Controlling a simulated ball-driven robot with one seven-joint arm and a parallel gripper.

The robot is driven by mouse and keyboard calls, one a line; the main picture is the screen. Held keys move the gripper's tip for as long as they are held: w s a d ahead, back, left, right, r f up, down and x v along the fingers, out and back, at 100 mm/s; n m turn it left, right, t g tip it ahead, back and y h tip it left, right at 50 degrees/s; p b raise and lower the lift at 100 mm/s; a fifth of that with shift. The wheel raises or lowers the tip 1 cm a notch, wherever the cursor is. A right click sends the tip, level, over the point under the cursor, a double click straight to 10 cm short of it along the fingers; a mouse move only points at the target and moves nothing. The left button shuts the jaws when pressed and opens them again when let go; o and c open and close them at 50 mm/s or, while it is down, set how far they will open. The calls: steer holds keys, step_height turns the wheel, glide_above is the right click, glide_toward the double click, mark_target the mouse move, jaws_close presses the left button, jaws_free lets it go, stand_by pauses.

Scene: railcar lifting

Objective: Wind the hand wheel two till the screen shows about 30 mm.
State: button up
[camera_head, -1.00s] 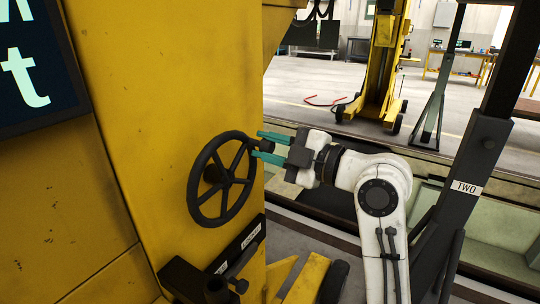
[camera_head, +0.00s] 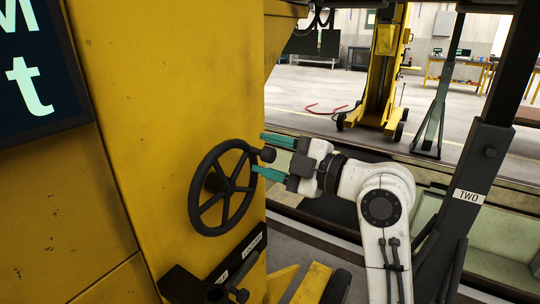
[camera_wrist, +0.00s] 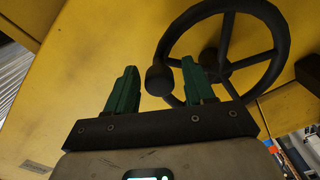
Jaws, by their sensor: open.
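The black hand wheel (camera_head: 223,221) with several spokes is mounted on the yellow column. Its dark round knob (camera_head: 267,154) is at the wheel's upper right; the knob also shows in the wrist view (camera_wrist: 160,80). My gripper (camera_head: 258,152), with teal fingers, is open, one finger above the knob and one below. In the wrist view the knob lies between the fingers, nearer the right one; I cannot tell if it touches. The screen (camera_head: 35,60) at upper left is cut off; only an "M" and a "t" show, no number.
The yellow column (camera_head: 160,120) stands close behind the wheel. A dark rail with labels (camera_head: 245,250) juts out below it. A dark post marked TWO (camera_head: 478,165) stands right of my arm. Another yellow lifting stand (camera_head: 383,85) is farther back on open floor.

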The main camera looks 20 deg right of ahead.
steer(key=v, duration=1)
steer(key=shift+s+d+b, duration=0.2)
steer(key=shift+s+b, duration=0.05)
steer(key=shift+b, duration=0.05)
steer(key=s+f+m+g+h+p, duration=0.2)
steer(key=s+f+m, duration=0.15)
steer(key=f, duration=0.35)
steer(key=s+a+f+m+g+h+p, duration=0.1)
steer(key=s+f+m+g+h+p, duration=0.15)
steer(key=f+m, duration=0.4)
steer(key=s+f+m+g+h+p, duration=0.2)
steer(key=f+p, duration=0.1)
steer(key=f, duration=0.6)
steer(key=s+d+f+m+g+h+p, duration=0.1)
steer(key=s+f+m+g+h+p, duration=0.1)
steer(key=s, duration=0.8)
steer(key=s+d+f+m+g+h+p, duration=0.2)
steer(key=s+f+m+g, duration=0.3)
steer(key=s, duration=0.5)
step_height(320, 180, down, 3)
steer(key=shift+s+d+r+m, duration=0.2)
steer(key=shift+s+m, duration=0.1)
steer(key=shift+m, duration=0.1)
